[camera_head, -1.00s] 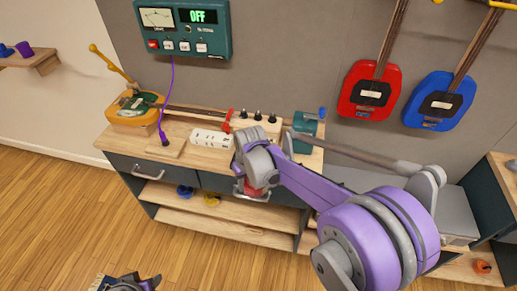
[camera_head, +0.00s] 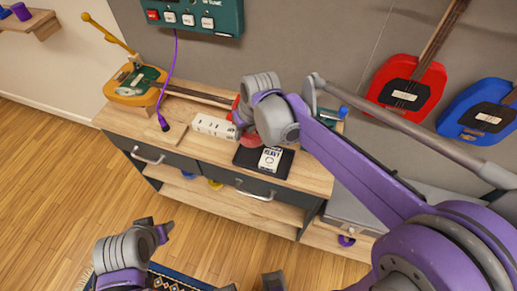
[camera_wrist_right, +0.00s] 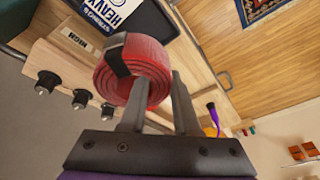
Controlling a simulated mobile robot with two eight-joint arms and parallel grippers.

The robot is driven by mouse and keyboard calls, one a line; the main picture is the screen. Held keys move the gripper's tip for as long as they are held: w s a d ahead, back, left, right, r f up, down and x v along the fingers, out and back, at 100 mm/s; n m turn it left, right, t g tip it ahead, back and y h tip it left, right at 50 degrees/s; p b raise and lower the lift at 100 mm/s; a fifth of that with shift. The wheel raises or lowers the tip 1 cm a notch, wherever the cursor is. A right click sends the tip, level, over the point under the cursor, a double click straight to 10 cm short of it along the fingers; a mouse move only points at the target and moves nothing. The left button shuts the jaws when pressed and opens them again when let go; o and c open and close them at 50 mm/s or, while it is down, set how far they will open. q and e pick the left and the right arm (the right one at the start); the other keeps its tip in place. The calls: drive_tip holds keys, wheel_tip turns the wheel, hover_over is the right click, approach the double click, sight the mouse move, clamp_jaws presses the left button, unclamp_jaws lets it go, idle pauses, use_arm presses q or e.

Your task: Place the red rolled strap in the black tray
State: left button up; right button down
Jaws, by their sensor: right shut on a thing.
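The red rolled strap (camera_wrist_right: 135,68), with a black band, is held between the fingers of my right gripper (camera_wrist_right: 158,88). Part of it shows red under my right wrist in the head view (camera_head: 250,141). The black tray (camera_head: 284,166) lies on the wooden desk, with a white card marked HEAVY (camera_head: 270,159) on it. The strap appears above the tray's back left side; contact cannot be told. The tray also shows in the right wrist view (camera_wrist_right: 150,20), beyond the strap. My left gripper (camera_head: 156,228) is low at the left, its opening unclear.
A white power strip (camera_head: 214,127) lies left of the tray. A row of black knobs (camera_wrist_right: 80,99) stands near the strap in the wrist view. Drawers are below the desk.

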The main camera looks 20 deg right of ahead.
sight(244, 142)
wheel_tip(244, 142, down, 4)
drive_tip(key=shift+s+a+f, duration=0.1)
drive_tip(key=shift+s, duration=0.05)
wheel_tip(244, 142, down, 4)
drive_tip(key=shift+f+b, duration=0.1)
drive_tip(key=shift+b, duration=0.2)
drive_tip(key=shift+f, duration=0.15)
drive_tip(key=c, duration=0.7)
unclamp_jaws()
drive_tip(key=shift+o, duration=0.3)
